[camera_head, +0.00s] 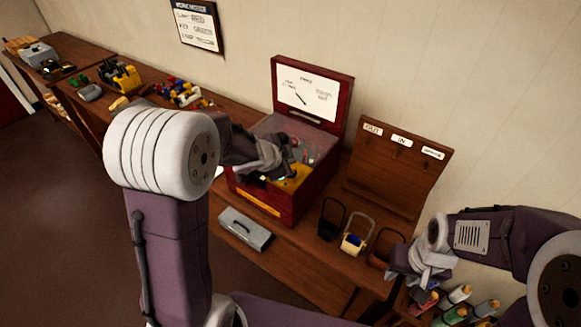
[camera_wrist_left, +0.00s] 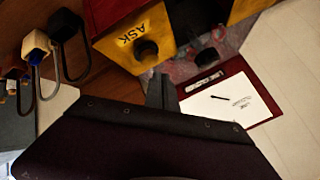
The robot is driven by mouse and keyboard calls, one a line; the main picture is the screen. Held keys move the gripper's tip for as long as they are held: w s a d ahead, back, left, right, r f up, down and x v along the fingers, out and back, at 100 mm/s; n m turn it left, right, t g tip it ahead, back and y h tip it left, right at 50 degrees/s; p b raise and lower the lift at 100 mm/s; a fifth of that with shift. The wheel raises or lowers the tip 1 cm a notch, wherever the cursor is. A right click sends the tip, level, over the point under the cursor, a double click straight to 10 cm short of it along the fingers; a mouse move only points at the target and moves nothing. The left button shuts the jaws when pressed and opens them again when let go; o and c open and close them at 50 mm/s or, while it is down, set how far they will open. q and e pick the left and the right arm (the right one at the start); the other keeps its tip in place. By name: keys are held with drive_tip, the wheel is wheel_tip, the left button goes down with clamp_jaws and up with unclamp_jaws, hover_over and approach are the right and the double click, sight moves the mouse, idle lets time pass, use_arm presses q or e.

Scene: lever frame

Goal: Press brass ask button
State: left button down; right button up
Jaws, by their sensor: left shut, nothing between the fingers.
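A yellow panel marked ASK (camera_wrist_left: 128,37) shows in the left wrist view, with a dark round button (camera_wrist_left: 147,49) beside the lettering. In the head view the yellow panel (camera_head: 294,182) lies inside the open red box (camera_head: 290,212), partly hidden by my left gripper. My left gripper (camera_head: 287,172) is shut and empty, over the box. In the left wrist view its fingertips (camera_wrist_left: 160,82) are just below the button in the picture; I cannot tell whether they touch it. My right gripper (camera_head: 395,272) is at the lower right beside the table; its fingers are unclear.
The red lid (camera_head: 312,92) stands open behind the box. A grey metal case (camera_head: 245,228) lies in front. Several coloured spools (camera_head: 458,295) are at the lower right.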

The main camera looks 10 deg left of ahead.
use_arm(q)
drive_tip(key=shift+r+p, duration=2.55)
drive_tip(key=shift+f, duration=0.1)
drive_tip(key=shift+f+b, duration=0.15)
drive_tip(key=shift+b, duration=0.15)
drive_tip(key=shift+d+f+b, duration=0.3)
drive_tip(key=shift+b, duration=0.65)
drive_tip(key=shift+s+a+f+n+b, duration=0.15)
drive_tip(key=shift+s+f+n+b, duration=0.3)
drive_tip(key=shift+s+f+b, duration=0.15)
drive_tip(key=shift+s+a+f+n+b, duration=0.15)
drive_tip(key=shift+s+f+n+b, duration=0.35)
drive_tip(key=shift+b, duration=0.15)
drive_tip(key=s+a+f+n+g+y, duration=0.1)
drive_tip(key=s+f+n+g, duration=0.3)
drive_tip(key=s, duration=0.6)
drive_tip(key=s+a+f+n+g+y+b, duration=0.1)
drive_tip(key=s+f+n+g, duration=0.2)
drive_tip(key=s+f+n, duration=0.3)
drive_tip(key=s, duration=0.5)
drive_tip(key=shift+s+g, duration=0.15)
drive_tip(key=shift+g, duration=0.25)
